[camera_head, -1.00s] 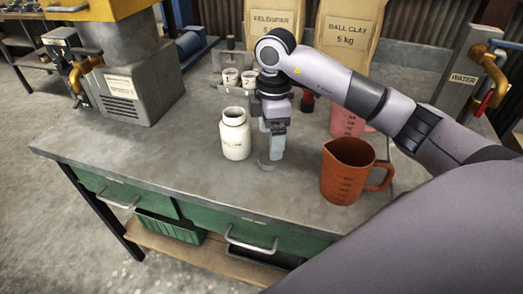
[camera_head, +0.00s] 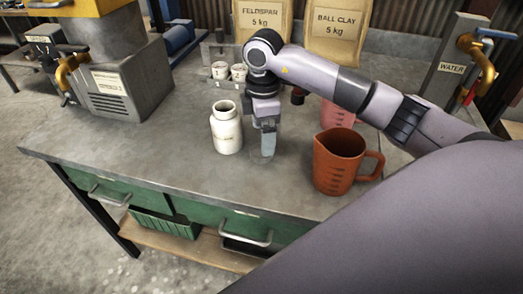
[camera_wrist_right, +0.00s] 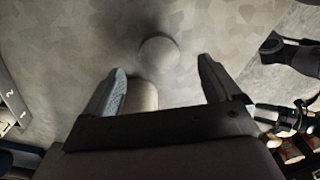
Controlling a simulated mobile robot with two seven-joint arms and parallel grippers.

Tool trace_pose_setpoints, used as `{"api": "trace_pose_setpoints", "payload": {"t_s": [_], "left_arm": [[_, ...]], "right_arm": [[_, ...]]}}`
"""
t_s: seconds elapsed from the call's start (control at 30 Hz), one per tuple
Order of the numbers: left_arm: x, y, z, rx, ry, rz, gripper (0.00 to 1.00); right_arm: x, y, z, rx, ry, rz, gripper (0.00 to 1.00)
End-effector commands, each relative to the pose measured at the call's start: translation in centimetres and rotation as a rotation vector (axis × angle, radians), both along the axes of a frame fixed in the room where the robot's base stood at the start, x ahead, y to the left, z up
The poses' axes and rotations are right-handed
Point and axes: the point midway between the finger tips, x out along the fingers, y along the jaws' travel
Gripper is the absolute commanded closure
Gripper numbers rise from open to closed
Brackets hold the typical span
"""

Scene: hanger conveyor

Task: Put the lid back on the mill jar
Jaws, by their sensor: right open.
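The open white mill jar (camera_head: 227,130) stands upright on the grey workbench. My right gripper (camera_head: 264,152) points down just right of the jar, apart from it. A flat grey disc, seemingly the lid (camera_head: 262,159), lies on the bench below its fingertips, partly hidden by them. In the right wrist view, my right gripper (camera_wrist_right: 160,75) is open, its fingers wide apart. A round grey disc, seemingly the lid (camera_wrist_right: 158,52), lies beyond and between the fingertips. A cream rounded shape (camera_wrist_right: 142,95), perhaps the jar, is partly hidden by the gripper body. My left gripper is not in view.
An orange-brown jug (camera_head: 338,162) stands right of the gripper, with a pink container (camera_head: 338,116) behind it. Small white cups (camera_head: 238,72) and labelled sacks (camera_head: 335,30) stand at the back. The bench (camera_head: 130,140) is clear left of the jar.

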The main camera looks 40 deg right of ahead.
Motion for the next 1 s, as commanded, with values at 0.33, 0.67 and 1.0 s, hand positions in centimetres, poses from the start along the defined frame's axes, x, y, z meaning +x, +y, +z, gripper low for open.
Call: {"api": "trace_pose_setpoints", "payload": {"t_s": [0.33,0.67,1.0], "left_arm": [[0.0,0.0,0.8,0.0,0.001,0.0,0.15],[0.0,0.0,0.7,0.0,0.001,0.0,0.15],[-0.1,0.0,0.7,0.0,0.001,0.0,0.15]], "right_arm": [[0.3,0.4,-4.6,0.0,0.004,0.0,0.09],[0.3,0.4,-5.0,-0.001,0.001,0.0,0.09],[0.3,0.4,-5.0,-0.001,0.001,0.0,0.69]]}}
